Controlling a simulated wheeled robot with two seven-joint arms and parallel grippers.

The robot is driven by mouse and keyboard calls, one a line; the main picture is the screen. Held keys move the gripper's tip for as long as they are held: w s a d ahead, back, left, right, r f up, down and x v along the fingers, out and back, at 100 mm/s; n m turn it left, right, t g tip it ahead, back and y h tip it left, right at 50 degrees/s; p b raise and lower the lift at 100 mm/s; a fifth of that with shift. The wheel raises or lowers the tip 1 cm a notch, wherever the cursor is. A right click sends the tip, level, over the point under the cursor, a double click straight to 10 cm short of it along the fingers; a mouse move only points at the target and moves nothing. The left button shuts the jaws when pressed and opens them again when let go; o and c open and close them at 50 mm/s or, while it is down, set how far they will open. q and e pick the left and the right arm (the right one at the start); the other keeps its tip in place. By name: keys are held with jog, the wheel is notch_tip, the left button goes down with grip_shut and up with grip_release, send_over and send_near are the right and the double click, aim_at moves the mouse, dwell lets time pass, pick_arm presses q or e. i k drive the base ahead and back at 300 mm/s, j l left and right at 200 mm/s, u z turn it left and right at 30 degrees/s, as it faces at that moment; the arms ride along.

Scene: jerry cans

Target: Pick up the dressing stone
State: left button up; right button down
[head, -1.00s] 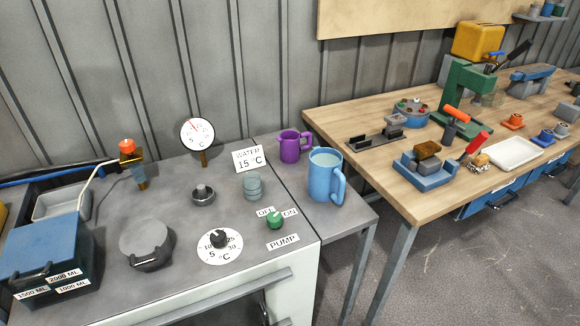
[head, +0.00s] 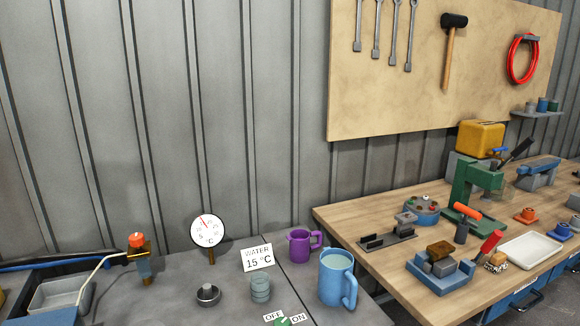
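No gripper of mine shows in the head view. I cannot tell for sure which thing is the dressing stone. A brown block (head: 440,249) sits tilted on a blue holder (head: 428,277) near the front edge of the wooden bench, with a grey block (head: 443,267) beside it. Nothing touches these blocks from my side.
The wooden bench (head: 345,216) also bears a red-handled tool (head: 489,243), a white tray (head: 531,250) and a green press (head: 466,190). On the grey counter (head: 225,290) stand a blue mug (head: 337,277) and a purple mug (head: 302,244). Tools hang on a board (head: 400,105).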

aim_at(497, 263)
jog(key=z, duration=1.25)
jog(key=i+l+u, duration=0.1)
jog(key=u, duration=0.3)
jog(key=l+u, duration=0.1)
jog(key=u, duration=0.25)
jog(key=i+l+u, duration=0.1)
jog(key=u, duration=0.3)
jog(key=i+l+u, duration=0.15)
jog(key=l+u, duration=0.2)
jog(key=l, duration=0.55)
jog(key=l+u, duration=0.4)
jog(key=l, duration=2.3)
jog(key=i+u, duration=0.05)
